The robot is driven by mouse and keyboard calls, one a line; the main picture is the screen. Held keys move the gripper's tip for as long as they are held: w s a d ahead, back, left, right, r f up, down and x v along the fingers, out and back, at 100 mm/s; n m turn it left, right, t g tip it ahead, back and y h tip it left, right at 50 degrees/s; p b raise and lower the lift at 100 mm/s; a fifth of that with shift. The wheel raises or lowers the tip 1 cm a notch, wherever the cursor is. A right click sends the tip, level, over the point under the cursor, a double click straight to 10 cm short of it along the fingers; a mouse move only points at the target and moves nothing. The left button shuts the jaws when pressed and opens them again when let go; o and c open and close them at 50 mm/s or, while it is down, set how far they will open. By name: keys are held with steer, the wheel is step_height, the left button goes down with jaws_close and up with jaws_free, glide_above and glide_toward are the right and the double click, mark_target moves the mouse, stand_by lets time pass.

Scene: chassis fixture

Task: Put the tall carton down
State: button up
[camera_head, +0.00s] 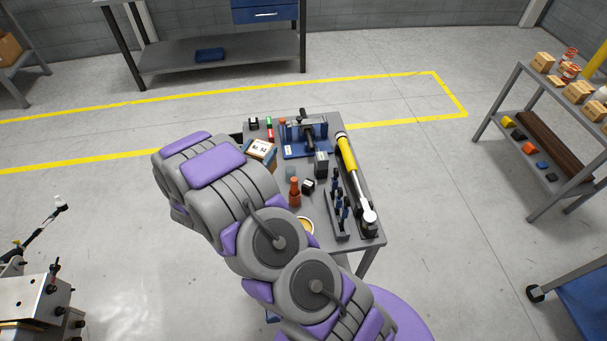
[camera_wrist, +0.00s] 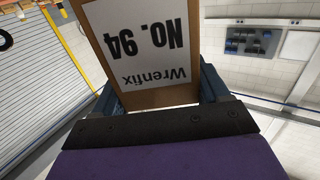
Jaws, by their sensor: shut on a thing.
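The tall carton (camera_wrist: 140,50) fills the upper middle of the wrist view. It is brown cardboard with a white label reading "Wrenfix NO. 94" upside down in the picture. My gripper (camera_wrist: 158,92) is shut on it, with a blue-grey finger at either side. The carton's far end is out of the wrist view.
The grey table (camera_head: 318,217) is crowded. It bears a blue fixture (camera_head: 292,150), a yellow-and-silver tool (camera_head: 347,160), an orange bottle (camera_head: 294,192), a rack of blue-handled tools (camera_head: 338,212) and a round tin (camera_head: 306,226). A shelf (camera_head: 515,75) stands at right. Open floor surrounds the table.

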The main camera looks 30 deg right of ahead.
mark_target(271, 173)
steer(key=s+a+f+m+g+h, duration=0.1)
steer(key=s+a+f+m+g, duration=0.1)
steer(key=s, duration=0.6)
steer(key=s+a+f+m+g+h, duration=0.2)
steer(key=s+f+m+g, duration=0.3)
steer(key=s+g, duration=0.3)
steer(key=shift+a+f+b, duration=0.45)
steer(key=shift+a+f, duration=0.05)
steer(key=shift+a, duration=0.1)
steer(key=w+d, duration=0.2)
steer(key=w, duration=0.2)
steer(key=w+d+f+b, duration=0.1)
steer(key=w+d, duration=0.1)
steer(key=w, duration=0.2)
steer(key=w+d+b, duration=0.1)
steer(key=w+d, duration=0.1)
steer(key=w, duration=0.2)
steer(key=shift+w+d+f, duration=0.25)
steer(key=shift+w+d, duration=0.05)
steer(key=shift+d, duration=0.05)
steer(key=shift+c, duration=0.5)
steer(key=shift+w+d, duration=0.15)
steer(key=shift+w, duration=0.4)
step_height(271, 173, down, 3)
steer(key=shift+d+f+b, duration=0.1)
steer(key=shift+f+b, duration=0.1)
steer(key=shift+b, duration=0.55)
steer(key=o, duration=1.4)
steer(key=shift+o, duration=0.2)
